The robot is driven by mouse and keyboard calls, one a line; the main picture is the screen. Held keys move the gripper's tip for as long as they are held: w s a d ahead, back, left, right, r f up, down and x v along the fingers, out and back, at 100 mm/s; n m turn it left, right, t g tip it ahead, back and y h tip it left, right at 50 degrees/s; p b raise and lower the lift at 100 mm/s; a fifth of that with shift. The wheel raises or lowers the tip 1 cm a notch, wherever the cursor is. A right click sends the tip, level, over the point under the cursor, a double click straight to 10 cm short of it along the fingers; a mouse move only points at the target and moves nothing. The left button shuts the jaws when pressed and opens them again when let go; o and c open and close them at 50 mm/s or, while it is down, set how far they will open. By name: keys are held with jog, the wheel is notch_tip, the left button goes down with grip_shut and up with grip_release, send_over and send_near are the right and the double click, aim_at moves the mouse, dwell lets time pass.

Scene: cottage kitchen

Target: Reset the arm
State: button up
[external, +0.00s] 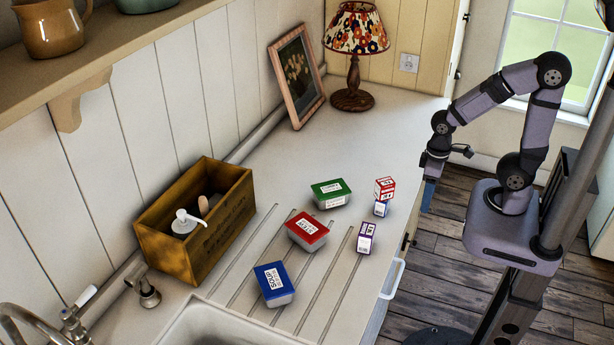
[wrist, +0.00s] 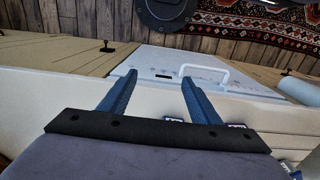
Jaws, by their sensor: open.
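My gripper (external: 429,190) hangs at the end of my folded arm, off the front edge of the counter and to the right of the small boxes. It points downward. In the wrist view my gripper (wrist: 151,94) shows two blue fingers spread apart with nothing between them. Beyond the fingers are the counter's edge, a white cabinet front (wrist: 165,65) with a white handle, and the wooden floor. Parts of small boxes (wrist: 175,121) show behind and beside the right finger.
On the counter (external: 365,130) are green (external: 331,193), red (external: 307,230) and blue (external: 274,284) lidded tubs. A wooden crate (external: 205,260), lamp (external: 354,70) and picture frame (external: 296,75) stand farther left and back.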

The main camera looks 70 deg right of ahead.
notch_tip(320, 180, up, 12)
jog(key=p, duration=1.1)
notch_tip(320, 180, down, 5)
jog(key=b, duration=0.5)
